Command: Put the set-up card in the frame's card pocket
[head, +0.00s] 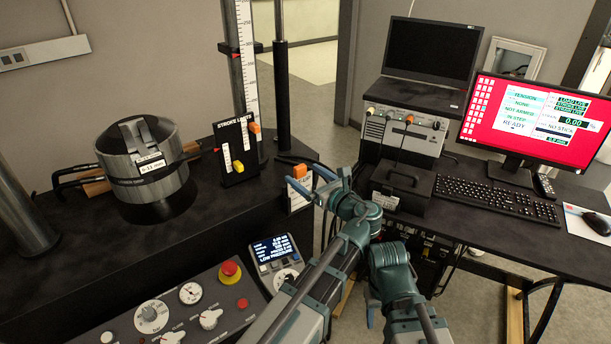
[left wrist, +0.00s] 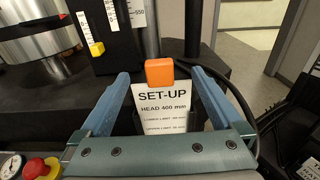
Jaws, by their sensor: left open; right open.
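The set-up card (head: 297,196) is white with printed lines and has an orange block on its top edge. It stands upright near the right end of the black bench. In the left wrist view the card (left wrist: 163,108) shows between the fingers, its lower part hidden by the gripper body. My left gripper (head: 312,180) is open, its fingers on either side of the card; I cannot tell whether they touch it. My right gripper (head: 385,285) is low at the bottom centre, largely hidden by its own arm, and away from the card. I cannot make out the card pocket.
A stroke-limits board (head: 235,152) with orange and yellow sliders stands left of the card. A metal cylinder (head: 145,165) sits further left. A control panel (head: 175,310) is in front. The desk (head: 485,225) at right holds a monitor, keyboard and black box.

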